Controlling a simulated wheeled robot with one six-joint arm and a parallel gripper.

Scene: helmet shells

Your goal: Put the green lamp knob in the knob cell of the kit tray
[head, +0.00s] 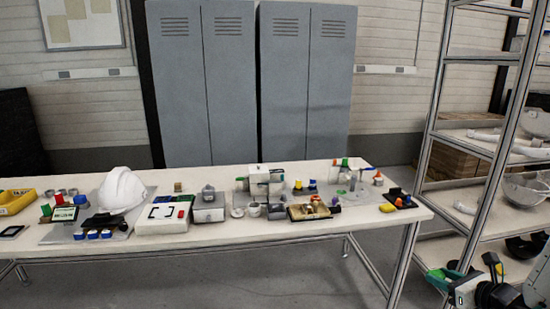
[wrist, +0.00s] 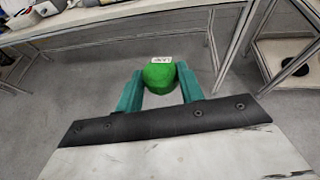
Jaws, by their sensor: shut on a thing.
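My gripper (wrist: 160,88) is shut on the green lamp knob (wrist: 160,73), which sits between its two teal fingers in the wrist view. A small white label shows at the knob's far edge. The knob is held above the floor, away from the table. In the head view, my gripper (head: 444,279) is low at the right, below and right of the table's right end. A tan tray (head: 293,214) with small parts in it stands near the table's front edge; I cannot tell for certain that it is the kit tray, and its cells are too small to make out.
The long white table (head: 270,228) carries a white helmet (head: 122,190), a yellow bin (head: 15,201), a grey box (head: 208,212) and several small coloured parts. A metal shelf rack (head: 470,185) with helmet shells stands at the right. Bare floor (wrist: 75,85) lies below my gripper.

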